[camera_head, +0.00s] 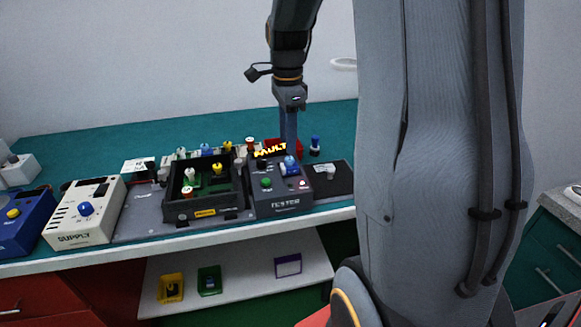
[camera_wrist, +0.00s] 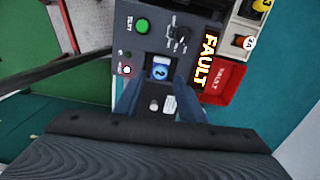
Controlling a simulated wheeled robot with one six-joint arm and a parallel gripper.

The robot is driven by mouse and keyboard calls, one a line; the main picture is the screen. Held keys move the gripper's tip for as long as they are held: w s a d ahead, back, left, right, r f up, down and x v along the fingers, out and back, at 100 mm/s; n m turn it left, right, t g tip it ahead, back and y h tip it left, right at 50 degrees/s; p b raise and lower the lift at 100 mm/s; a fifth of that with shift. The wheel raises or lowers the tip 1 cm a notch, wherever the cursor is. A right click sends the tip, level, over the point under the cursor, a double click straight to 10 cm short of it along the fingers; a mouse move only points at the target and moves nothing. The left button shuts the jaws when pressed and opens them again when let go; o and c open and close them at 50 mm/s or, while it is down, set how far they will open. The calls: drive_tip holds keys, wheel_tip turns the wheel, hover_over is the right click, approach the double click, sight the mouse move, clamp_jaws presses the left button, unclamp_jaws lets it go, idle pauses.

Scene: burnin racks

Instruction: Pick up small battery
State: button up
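A small blue-capped battery marked 2 (camera_wrist: 161,72) sits upright in the socket of the tester (camera_wrist: 150,45). In the head view the same blue cap (camera_head: 290,161) shows on the right part of the tester (camera_head: 283,203). My gripper (camera_wrist: 158,88) is open, with one finger on either side below the blue cap in the wrist view. Nothing shows held between the fingers. In the head view my gripper (camera_head: 289,135) points straight down over the tester. Whether the fingers touch the battery, I cannot tell.
A red fault tray (camera_wrist: 226,92) lies beside the tester, with a yellow FAULT sign. A black rack (camera_head: 204,205) with several capped cells stands left of the tester. Another blue-topped piece (camera_head: 315,143) stands behind right. A white supply box (camera_head: 85,213) is farther left.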

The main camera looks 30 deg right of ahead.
sight(290, 158)
drive_tip(key=shift+w+d+m, duration=0.1)
drive_tip(key=shift+d+m, duration=0.15)
drive_tip(key=shift+m, duration=0.05)
drive_tip(key=shift+f, duration=0.35)
drive_tip(key=shift+f+p, duration=1.25)
drive_tip(key=shift+f, duration=2.2)
clamp_jaws()
drive_tip(key=shift+r, duration=0.15)
wheel_tip(290, 158, up, 10)
drive_tip(key=shift+f+b, duration=0.1)
drive_tip(key=shift+b, duration=1.05)
